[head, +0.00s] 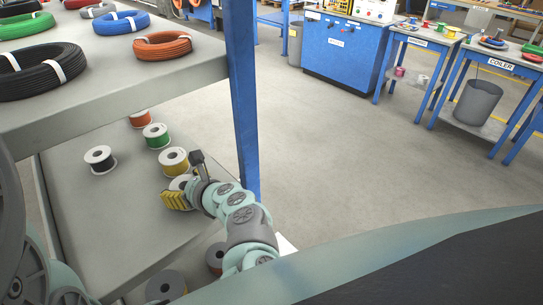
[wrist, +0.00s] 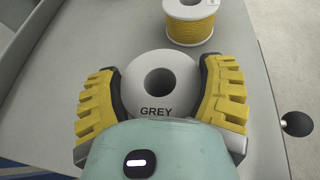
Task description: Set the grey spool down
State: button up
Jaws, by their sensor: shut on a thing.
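The grey spool (wrist: 160,108), with GREY printed on its white top face, is between the two yellow ribbed fingers of my gripper (wrist: 160,98) in the wrist view. The fingers are closed on its left and right sides. In the head view my gripper (head: 180,193) is low over the lower shelf (head: 105,225), and the spool's pale top (head: 180,183) shows partly behind it. The spool looks upright. I cannot tell whether its base touches the shelf.
A yellow spool (head: 174,160) stands just beyond the grey one. A green spool (head: 157,136), an orange spool (head: 139,118) and a black spool (head: 100,159) stand farther off. A blue post (head: 243,100) rises at the right. The upper shelf (head: 105,100) bears cable coils.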

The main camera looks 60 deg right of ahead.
jog(key=shift+w+f, duration=0.1)
jog(key=shift+f, duration=0.15)
jog(key=o, duration=1.2)
jog(key=shift+o, duration=0.2)
jog(key=shift+r, duration=0.15)
jog(key=shift+r, duration=0.1)
jog(key=shift+b+v, duration=0.6)
jog(key=shift+v, duration=3.2)
